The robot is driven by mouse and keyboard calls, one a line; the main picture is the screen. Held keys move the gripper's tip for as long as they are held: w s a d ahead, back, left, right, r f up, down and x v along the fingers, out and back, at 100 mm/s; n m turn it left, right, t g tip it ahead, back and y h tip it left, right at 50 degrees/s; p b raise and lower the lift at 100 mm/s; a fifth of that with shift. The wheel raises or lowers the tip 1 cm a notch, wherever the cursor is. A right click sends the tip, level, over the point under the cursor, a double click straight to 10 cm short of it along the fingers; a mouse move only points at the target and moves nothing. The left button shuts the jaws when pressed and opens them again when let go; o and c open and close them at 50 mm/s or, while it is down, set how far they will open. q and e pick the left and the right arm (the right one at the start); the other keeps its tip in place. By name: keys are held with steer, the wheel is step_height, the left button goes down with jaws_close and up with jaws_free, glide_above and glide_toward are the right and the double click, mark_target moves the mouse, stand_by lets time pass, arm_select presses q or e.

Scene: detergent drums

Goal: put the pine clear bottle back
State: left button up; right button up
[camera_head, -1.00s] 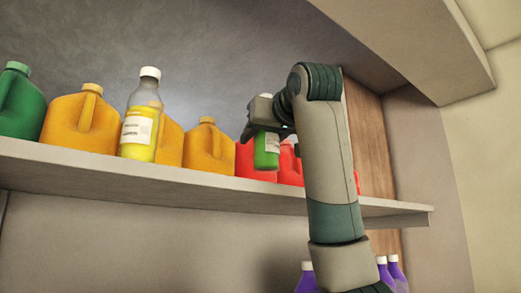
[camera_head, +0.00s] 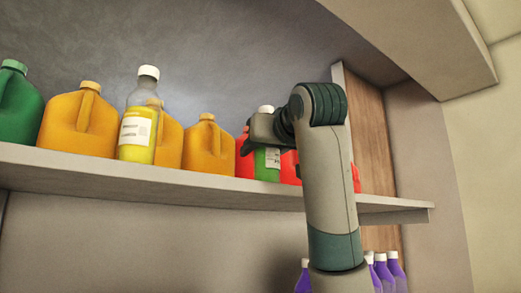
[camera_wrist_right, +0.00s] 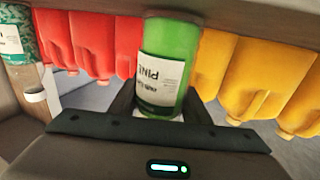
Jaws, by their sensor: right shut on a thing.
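The pine clear bottle (camera_head: 268,166) holds green liquid and has a white cap and a white label. It is upright at the shelf front, before the red jugs. In the right wrist view, which is upside down, the bottle (camera_wrist_right: 168,60) shows its PINE label between the fingers. My right gripper (camera_head: 262,130) is shut on its upper part. Its base is at or just above the shelf; I cannot tell if it touches. My left gripper is not in view.
The shelf (camera_head: 120,179) carries red jugs (camera_head: 244,160), orange jugs (camera_head: 208,148), a yellow-liquid bottle (camera_head: 138,125) and a green jug (camera_head: 18,105). A wooden panel (camera_head: 367,130) closes the right end. Purple bottles (camera_head: 384,272) stand below.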

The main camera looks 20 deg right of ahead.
steer(key=o, duration=1.3)
steer(key=shift+f, duration=0.1)
steer(key=shift+s+b, duration=0.4)
steer(key=shift+b, duration=0.05)
steer(key=s+b, duration=0.2)
steer(key=s, duration=0.1)
steer(key=s+b, duration=0.2)
steer(key=s, duration=0.2)
steer(key=s+b, duration=0.3)
steer(key=s, duration=0.1)
steer(key=shift+s+d, duration=0.1)
steer(key=shift+d, duration=0.2)
